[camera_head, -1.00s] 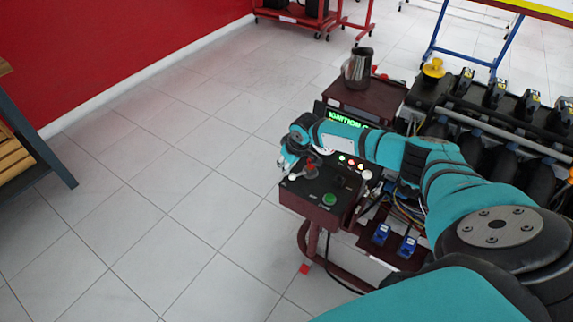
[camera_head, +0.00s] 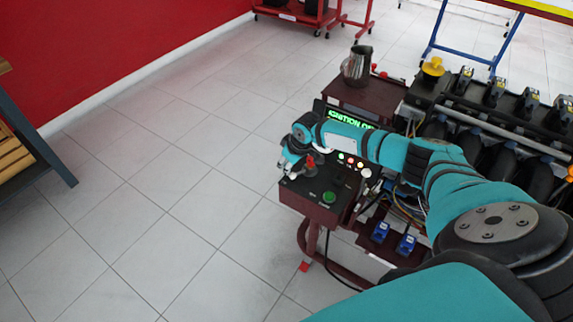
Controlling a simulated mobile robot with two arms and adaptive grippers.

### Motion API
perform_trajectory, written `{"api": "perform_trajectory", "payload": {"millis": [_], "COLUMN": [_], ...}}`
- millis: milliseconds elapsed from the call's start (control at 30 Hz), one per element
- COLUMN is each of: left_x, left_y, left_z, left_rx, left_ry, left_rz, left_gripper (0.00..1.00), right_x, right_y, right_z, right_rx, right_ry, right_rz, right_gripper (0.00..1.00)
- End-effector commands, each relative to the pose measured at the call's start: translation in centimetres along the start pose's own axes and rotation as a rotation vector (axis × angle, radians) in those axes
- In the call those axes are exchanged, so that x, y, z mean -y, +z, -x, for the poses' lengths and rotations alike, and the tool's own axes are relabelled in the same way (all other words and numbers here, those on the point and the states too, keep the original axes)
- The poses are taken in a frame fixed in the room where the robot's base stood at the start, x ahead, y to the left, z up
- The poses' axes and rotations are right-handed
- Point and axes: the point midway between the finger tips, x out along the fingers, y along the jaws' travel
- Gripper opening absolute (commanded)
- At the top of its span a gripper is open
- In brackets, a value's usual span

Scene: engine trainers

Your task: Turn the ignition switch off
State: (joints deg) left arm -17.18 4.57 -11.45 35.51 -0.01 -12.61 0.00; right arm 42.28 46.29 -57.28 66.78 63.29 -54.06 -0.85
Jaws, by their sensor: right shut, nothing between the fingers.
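The control box (camera_head: 318,207) of the engine trainer has a dark top with a red switch or knob (camera_head: 311,162), a green button (camera_head: 329,197) and several small lights. I cannot tell which control is the ignition switch. The display (camera_head: 347,117) behind my arm shows green letters reading "IGNITION O"; the rest is hidden by my arm. My right gripper (camera_head: 287,170) is shut and empty, at the left edge of the box top, just left of the red switch. Whether it touches the switch is unclear. My left gripper is out of view.
The engine (camera_head: 500,125) with black coils and pipes stands at the right. A metal jug (camera_head: 357,66) rests on a dark red stand (camera_head: 365,99). Blue connectors (camera_head: 380,232) sit below the box. Open tiled floor (camera_head: 150,200) lies left; a shelf stands at the far left.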

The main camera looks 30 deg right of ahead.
Motion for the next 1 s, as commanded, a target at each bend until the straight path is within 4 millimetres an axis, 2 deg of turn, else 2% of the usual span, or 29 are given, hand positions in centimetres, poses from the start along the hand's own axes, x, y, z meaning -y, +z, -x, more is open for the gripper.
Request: {"api": "perform_trajectory", "payload": {"millis": [1000], "left_x": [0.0], "left_y": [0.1], "left_z": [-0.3], "left_rx": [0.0], "left_ry": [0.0], "left_rz": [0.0], "left_gripper": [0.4], "right_x": [1.6], "right_y": [3.1], "right_z": [1.0], "right_rx": [0.002], "right_ry": [-0.158], "right_rz": [0.438], "right_gripper": [0.0]}}
